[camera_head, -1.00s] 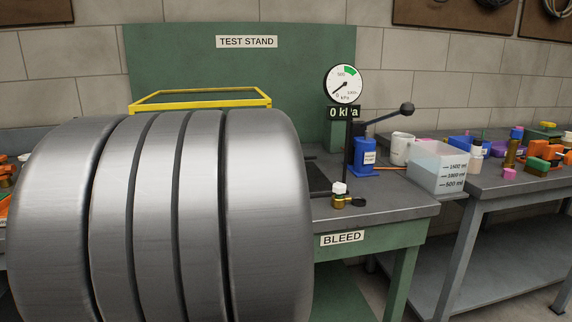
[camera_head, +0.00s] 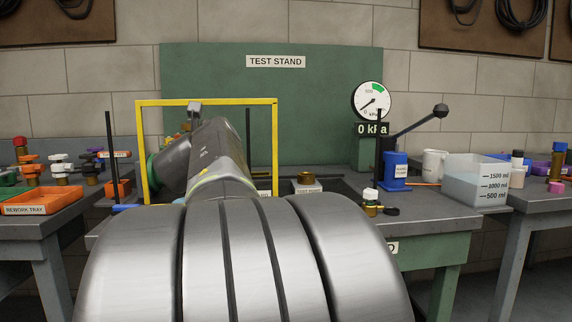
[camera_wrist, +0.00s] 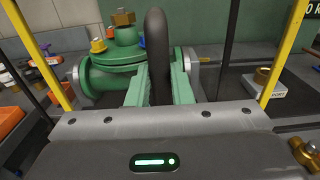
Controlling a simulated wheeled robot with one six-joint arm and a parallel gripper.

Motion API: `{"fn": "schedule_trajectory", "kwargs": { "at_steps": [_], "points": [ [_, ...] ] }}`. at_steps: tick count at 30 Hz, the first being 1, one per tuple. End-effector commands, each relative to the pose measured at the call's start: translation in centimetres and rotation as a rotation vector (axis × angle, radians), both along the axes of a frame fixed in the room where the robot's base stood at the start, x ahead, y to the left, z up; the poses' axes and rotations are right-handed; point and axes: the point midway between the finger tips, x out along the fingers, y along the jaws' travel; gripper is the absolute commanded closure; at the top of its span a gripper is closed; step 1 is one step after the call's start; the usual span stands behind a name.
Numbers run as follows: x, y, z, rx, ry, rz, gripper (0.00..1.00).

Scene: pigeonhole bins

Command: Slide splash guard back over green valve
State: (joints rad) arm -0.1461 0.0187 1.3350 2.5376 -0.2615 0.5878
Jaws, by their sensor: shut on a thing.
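The splash guard (camera_head: 207,101) is a yellow-edged clear panel standing upright on the bench. Its yellow sides also show in the wrist view (camera_wrist: 286,50). My gripper (camera_wrist: 159,80) is shut on the guard's dark upright handle (camera_wrist: 156,45), between its green fingers. The green valve (camera_wrist: 105,72), with a brass nut on top, lies beyond the guard, close ahead of the gripper. In the head view only a green bit of the valve (camera_head: 152,166) shows beside my arm. My arm hides the gripper, the handle and most of the valve there.
A brass fitting on a light block (camera_head: 306,184) sits right of the guard. The gauge (camera_head: 373,101), pump lever (camera_head: 440,110) and clear tank (camera_head: 476,181) stand further right. An orange tray (camera_head: 40,202) is on the left bench. Thin black rods (camera_head: 110,150) stand near the guard.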

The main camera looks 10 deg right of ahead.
Motion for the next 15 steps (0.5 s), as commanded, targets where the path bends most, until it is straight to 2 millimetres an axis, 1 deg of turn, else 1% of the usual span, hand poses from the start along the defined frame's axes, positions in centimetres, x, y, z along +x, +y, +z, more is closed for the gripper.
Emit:
{"fn": "schedule_trajectory", "kwargs": {
  "at_steps": [1, 3, 5, 6, 12, 15],
  "points": [
    [0.0, 1.2, -0.8, -0.001, 0.000, 0.009, 1.00],
    [0.0, 2.4, -0.8, -0.001, 0.000, 0.010, 1.00],
    [-0.1, 3.3, -0.8, 0.001, -0.002, 0.008, 1.00],
    [-0.1, 4.0, -0.2, 0.000, 0.002, 0.009, 1.00],
    [0.0, 7.1, -0.3, -0.001, 0.004, 0.007, 1.00],
    [0.0, 8.0, -0.2, -0.001, 0.004, 0.005, 1.00]
  ]
}}
